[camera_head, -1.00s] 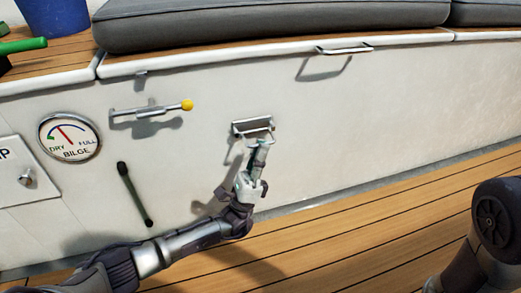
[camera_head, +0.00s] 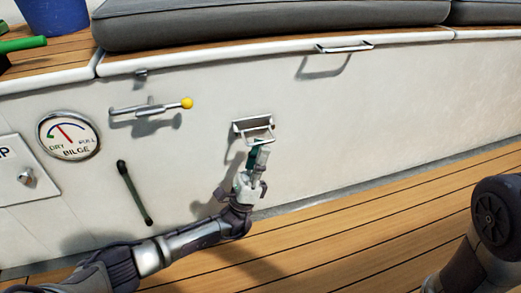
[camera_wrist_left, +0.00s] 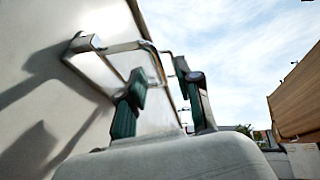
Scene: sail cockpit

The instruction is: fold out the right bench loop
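A metal bench loop (camera_head: 243,138) on a small bracket (camera_head: 252,124) sticks out from the white bench front, in the middle of the head view. My left gripper (camera_head: 262,152) is at the loop's outer end, from below. In the left wrist view the loop (camera_wrist_left: 125,47) reaches from the white wall to the dark fingers of my left gripper (camera_wrist_left: 160,78). The fingers stand apart, with part of the loop showing between them; I cannot tell whether they touch it. My right gripper is out of view.
A fixed handle (camera_head: 345,48) sits under the seat edge, upper right. A yellow-knobbed lever (camera_head: 150,108), a bilge gauge (camera_head: 68,136) and a dark green bar handle (camera_head: 134,193) are left of the loop. The wooden deck (camera_head: 380,225) in front is clear.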

